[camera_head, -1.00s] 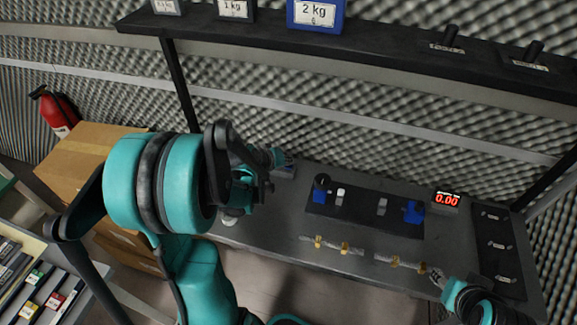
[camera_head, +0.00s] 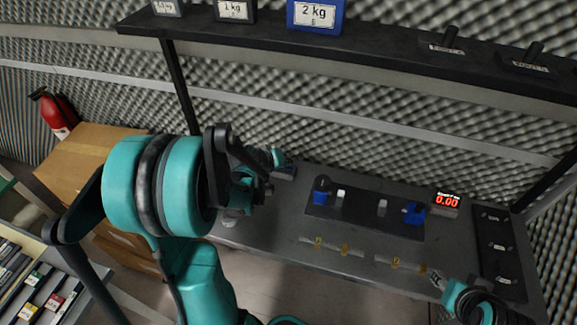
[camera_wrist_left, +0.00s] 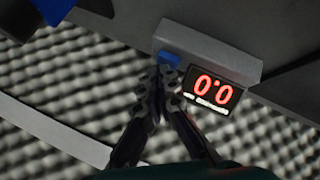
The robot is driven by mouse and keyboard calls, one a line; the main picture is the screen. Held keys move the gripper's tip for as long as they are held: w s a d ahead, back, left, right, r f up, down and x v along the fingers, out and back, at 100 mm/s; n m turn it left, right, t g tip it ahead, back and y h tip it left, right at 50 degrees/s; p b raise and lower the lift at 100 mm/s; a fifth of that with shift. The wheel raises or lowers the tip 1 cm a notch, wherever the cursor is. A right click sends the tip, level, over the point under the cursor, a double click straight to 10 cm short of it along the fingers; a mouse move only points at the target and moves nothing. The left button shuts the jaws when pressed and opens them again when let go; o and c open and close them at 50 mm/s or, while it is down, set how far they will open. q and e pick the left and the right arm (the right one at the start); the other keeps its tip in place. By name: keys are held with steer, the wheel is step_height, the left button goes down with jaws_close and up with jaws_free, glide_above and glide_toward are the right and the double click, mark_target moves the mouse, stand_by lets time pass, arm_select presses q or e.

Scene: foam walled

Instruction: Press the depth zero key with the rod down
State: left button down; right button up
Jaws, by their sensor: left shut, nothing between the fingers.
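A grey readout box (camera_wrist_left: 205,48) fills the upper middle of the left wrist view, with a red 0.0 display (camera_wrist_left: 213,88). A blue key (camera_wrist_left: 169,59) sits beside the display. My left gripper (camera_wrist_left: 163,72) is shut and empty, its tips right at the blue key's edge; I cannot tell if they touch. In the head view my left gripper (camera_head: 282,161) is at the back of the bench by a small box (camera_head: 284,173), partly hidden by my arm. My right gripper (camera_head: 436,277) is at the bench's front right, too small to read. I cannot make out the rod.
A dark plate (camera_head: 360,212) with blue parts lies mid-bench. Another display (camera_head: 446,203) reads 0.00 to its right. Brass-marked rods (camera_head: 330,245) lie in front. A shelf (camera_head: 380,45) with weights spans above.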

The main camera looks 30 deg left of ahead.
mark_target(287, 168)
arm_select(q)
steer(key=shift+r+p, duration=0.3)
steer(key=shift+r, duration=0.25)
step_height(287, 168, up, 5)
steer(key=p, duration=0.4)
steer(key=shift+r, duration=0.1)
stand_by(0.6)
steer(key=s+d+r+m+g+b, duration=0.1)
steer(key=s+d+r+m, duration=0.1)
steer(key=s+d+m, duration=0.2)
steer(key=s+d+r+m+g+b, duration=0.1)
steer(key=s+d+r+m, duration=0.2)
steer(key=s+d, duration=0.8)
steer(key=s+m, duration=0.1)
steer(key=s, duration=0.2)
steer(key=shift+d+y, duration=0.3)
steer(key=shift+y, duration=0.1)
